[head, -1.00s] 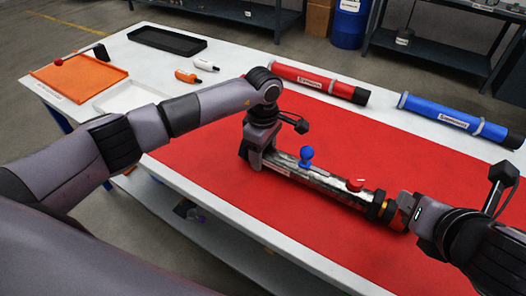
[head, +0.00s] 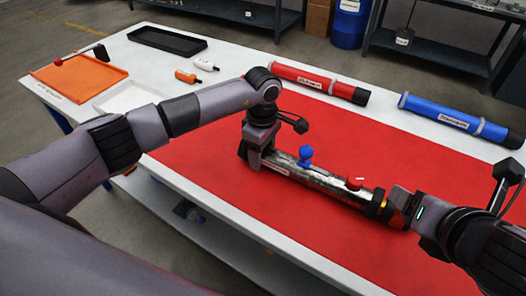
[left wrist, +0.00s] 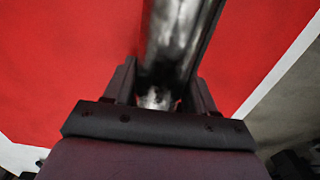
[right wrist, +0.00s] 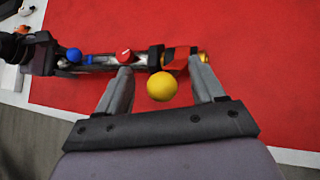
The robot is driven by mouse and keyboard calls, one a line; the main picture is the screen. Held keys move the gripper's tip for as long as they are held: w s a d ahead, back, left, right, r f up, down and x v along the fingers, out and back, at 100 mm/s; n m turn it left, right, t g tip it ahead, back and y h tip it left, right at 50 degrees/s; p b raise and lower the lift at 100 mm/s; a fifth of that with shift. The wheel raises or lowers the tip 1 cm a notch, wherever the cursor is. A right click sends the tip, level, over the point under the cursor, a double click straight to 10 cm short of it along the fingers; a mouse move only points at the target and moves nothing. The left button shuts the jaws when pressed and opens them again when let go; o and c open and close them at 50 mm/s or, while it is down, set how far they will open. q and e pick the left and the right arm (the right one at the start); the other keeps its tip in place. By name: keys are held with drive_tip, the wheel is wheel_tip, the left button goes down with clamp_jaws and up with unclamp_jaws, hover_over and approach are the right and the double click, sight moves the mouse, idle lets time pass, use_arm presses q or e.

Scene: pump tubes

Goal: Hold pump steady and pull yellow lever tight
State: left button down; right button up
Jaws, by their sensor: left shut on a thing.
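The pump (head: 320,181) is a shiny metal tube lying on the red mat (head: 200,160). It carries a blue knob (head: 306,155) and a red knob (head: 354,184). My left gripper (head: 253,158) is shut on the pump's far-left end; the left wrist view shows the tube (left wrist: 175,50) between its fingers. The lever's yellow ball (right wrist: 162,86) shows in the right wrist view, near the pump's other end. My right gripper (right wrist: 163,85) is open, with one finger on each side of the ball and visible gaps. In the head view my right gripper mostly hides the lever.
A red tube (head: 318,84) and a blue tube (head: 450,116) lie along the table's back edge. An orange tray (head: 80,80), a black tray (head: 168,41) and two small bottles (head: 187,77) are at the back left. The mat behind the pump is clear.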

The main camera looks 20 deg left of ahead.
drive_tip(key=shift+f, duration=0.1)
use_arm(q)
drive_tip(key=shift+d, duration=0.15)
use_arm(e)
drive_tip(key=shift+r, duration=3)
use_arm(q)
drive_tip(key=shift+c, duration=1.3)
unclamp_jaws()
drive_tip(key=shift+r, duration=0.1)
